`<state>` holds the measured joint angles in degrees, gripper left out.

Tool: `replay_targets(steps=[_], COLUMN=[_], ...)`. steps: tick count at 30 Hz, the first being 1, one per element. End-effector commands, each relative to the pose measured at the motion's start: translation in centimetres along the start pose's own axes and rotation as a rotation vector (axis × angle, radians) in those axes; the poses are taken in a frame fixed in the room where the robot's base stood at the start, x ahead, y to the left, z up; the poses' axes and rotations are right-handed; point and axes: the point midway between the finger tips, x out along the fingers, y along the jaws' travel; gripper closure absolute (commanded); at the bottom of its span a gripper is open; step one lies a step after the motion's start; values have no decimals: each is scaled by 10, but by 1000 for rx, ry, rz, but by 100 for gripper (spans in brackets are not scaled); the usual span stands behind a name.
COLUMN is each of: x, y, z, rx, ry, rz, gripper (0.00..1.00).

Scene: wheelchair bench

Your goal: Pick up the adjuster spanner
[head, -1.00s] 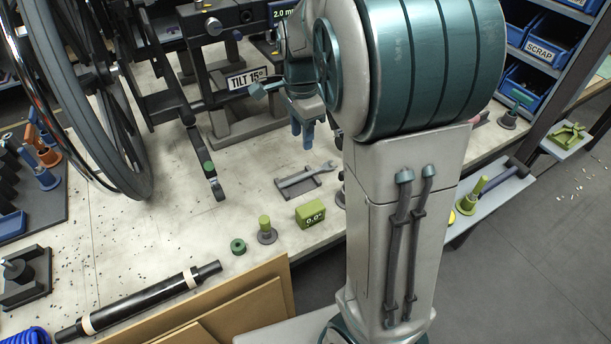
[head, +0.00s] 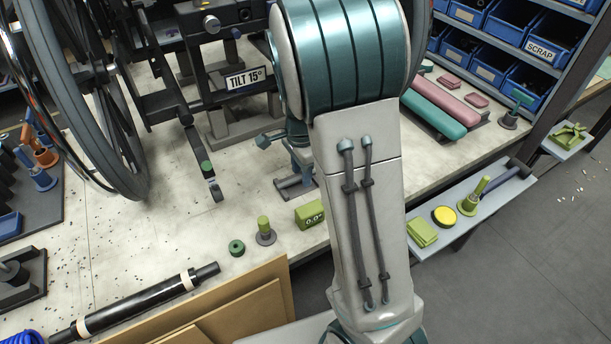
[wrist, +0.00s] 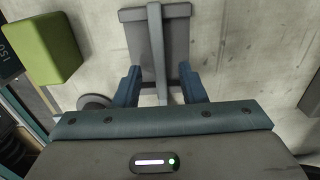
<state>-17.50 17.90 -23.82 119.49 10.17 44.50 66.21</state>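The adjuster spanner (wrist: 156,45) is a grey bar lying lengthwise over a small dark holder (wrist: 134,45) on the bench. My gripper (wrist: 159,78) is open, with one blue finger on each side of the spanner's shaft and a visible gap on both sides. In the head view my gripper (head: 299,158) is low over the holder (head: 291,192), and my arm hides much of the spanner.
A green block reading 0.0° (head: 309,215) stands close in front of the holder, also at upper left in the wrist view (wrist: 43,48). A green-topped peg (head: 265,232) and green ring (head: 237,248) are nearby. The wheelchair frame (head: 215,95) stands behind.

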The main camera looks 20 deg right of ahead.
Motion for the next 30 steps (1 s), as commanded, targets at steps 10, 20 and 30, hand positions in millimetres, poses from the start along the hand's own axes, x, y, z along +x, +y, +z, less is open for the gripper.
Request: replay_targets(steps=[10, 20, 30], x=[-1, -6, -69], y=[0, 0, -1], z=[0, 0, 0], rx=[0, 0, -1], ry=[0, 0, 0], rz=[0, -2, -5], gripper=[100, 100, 100])
